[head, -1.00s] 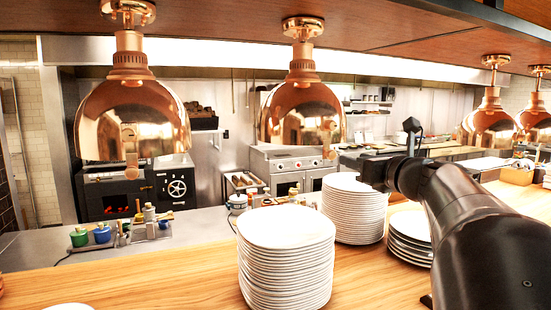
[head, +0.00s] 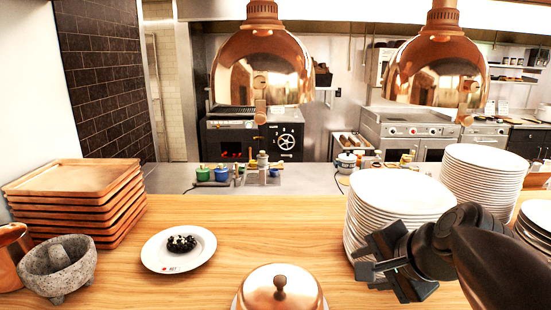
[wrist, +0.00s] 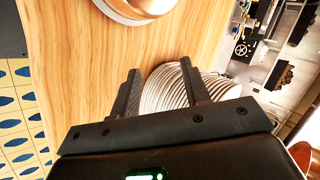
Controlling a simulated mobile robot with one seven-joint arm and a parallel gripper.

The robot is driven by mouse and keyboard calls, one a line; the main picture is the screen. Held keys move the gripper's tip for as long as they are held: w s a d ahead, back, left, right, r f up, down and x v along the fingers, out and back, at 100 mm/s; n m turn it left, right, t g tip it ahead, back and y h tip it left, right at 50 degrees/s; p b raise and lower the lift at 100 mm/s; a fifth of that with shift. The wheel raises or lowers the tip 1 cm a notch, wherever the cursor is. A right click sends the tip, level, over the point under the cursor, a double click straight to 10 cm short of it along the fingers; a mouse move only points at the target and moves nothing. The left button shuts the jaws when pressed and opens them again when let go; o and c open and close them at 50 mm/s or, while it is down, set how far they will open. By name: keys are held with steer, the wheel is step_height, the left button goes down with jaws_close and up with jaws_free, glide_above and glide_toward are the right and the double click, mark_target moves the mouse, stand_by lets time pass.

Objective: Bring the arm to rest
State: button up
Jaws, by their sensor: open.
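My gripper (head: 386,268) is at the right in the head view, in front of a tall stack of white plates (head: 392,192). In the wrist view my gripper (wrist: 160,84) has its two fingers apart with nothing held between them. The plate stack (wrist: 172,92) shows beyond the fingers there, partly hidden by the right finger. I cannot tell whether a finger touches the plates. My arm comes in from the right edge of the head view.
A copper dome (head: 281,288) stands left of my gripper on the wooden counter (head: 200,245). A white plate with dark berries (head: 180,248), a stone mortar (head: 58,269) and stacked wooden trays (head: 80,180) lie further left. Copper lamps (head: 262,62) hang above.

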steer(key=s+a+f+n+g+h, duration=0.1)
steer(key=s+f+n+g+h, duration=0.1)
steer(key=s+f+n, duration=0.6)
steer(key=shift+s+a+f+n+h, duration=0.3)
steer(key=shift+n+h, duration=0.4)
steer(key=shift+n, duration=1)
steer(key=shift+w, duration=0.1)
